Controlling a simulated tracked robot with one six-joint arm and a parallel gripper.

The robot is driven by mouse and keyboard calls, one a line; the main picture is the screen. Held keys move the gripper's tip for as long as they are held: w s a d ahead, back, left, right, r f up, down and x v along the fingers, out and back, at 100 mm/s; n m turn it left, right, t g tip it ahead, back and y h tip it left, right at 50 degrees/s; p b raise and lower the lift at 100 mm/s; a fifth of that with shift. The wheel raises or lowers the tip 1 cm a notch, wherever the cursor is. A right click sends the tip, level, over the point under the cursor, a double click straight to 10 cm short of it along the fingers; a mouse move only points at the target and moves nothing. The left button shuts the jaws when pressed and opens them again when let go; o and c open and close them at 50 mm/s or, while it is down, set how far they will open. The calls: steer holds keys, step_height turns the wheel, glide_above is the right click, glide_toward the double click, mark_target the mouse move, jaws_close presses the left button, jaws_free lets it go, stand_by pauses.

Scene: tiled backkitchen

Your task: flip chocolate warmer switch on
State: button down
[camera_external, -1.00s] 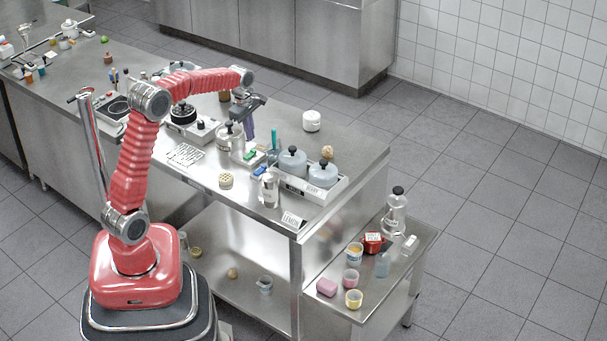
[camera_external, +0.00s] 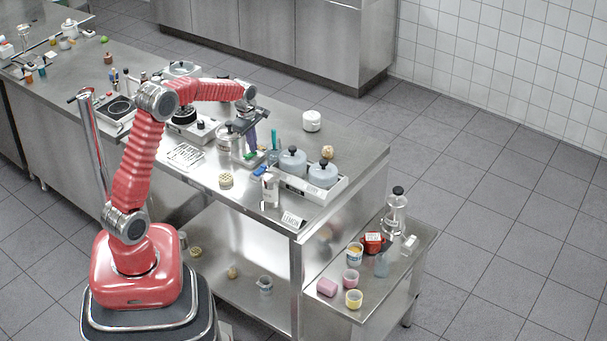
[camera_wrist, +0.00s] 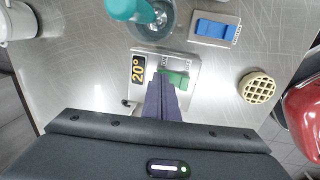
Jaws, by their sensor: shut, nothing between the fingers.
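A green switch (camera_wrist: 176,79) sits on a small light plate with a black "20°" display (camera_wrist: 138,70) in the wrist view. A blue rocker switch (camera_wrist: 216,29) on its own plate lies beyond it to the right. In the external view the green switch (camera_external: 248,156) and blue switch (camera_external: 260,170) lie left of a white double-pot unit (camera_external: 312,189). I cannot tell which switch belongs to the chocolate warmer. My gripper (camera_wrist: 161,80) is shut and empty, its purple fingers pointing down at the green switch and partly hiding it. I cannot tell whether they touch it.
A clear container with a teal-handled tool (camera_wrist: 155,14) stands just beyond the switch plate. A round waffle-patterned yellow item (camera_wrist: 258,87) lies to the right. In the external view a lidded canister (camera_external: 227,138) stands close left of my gripper.

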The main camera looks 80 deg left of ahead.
steer(key=shift+s+d, duration=0.15)
steer(key=shift+d, duration=0.05)
steer(key=shift+s+d+r, duration=0.2)
steer(key=shift+s+d, duration=0.2)
steer(key=shift+s, duration=0.05)
stand_by(0.4)
step_height(320, 180, up, 14)
steer(key=w+a, duration=0.1)
steer(key=shift+w+a, duration=0.2)
stand_by(0.4)
steer(key=shift+f, duration=0.1)
stand_by(0.4)
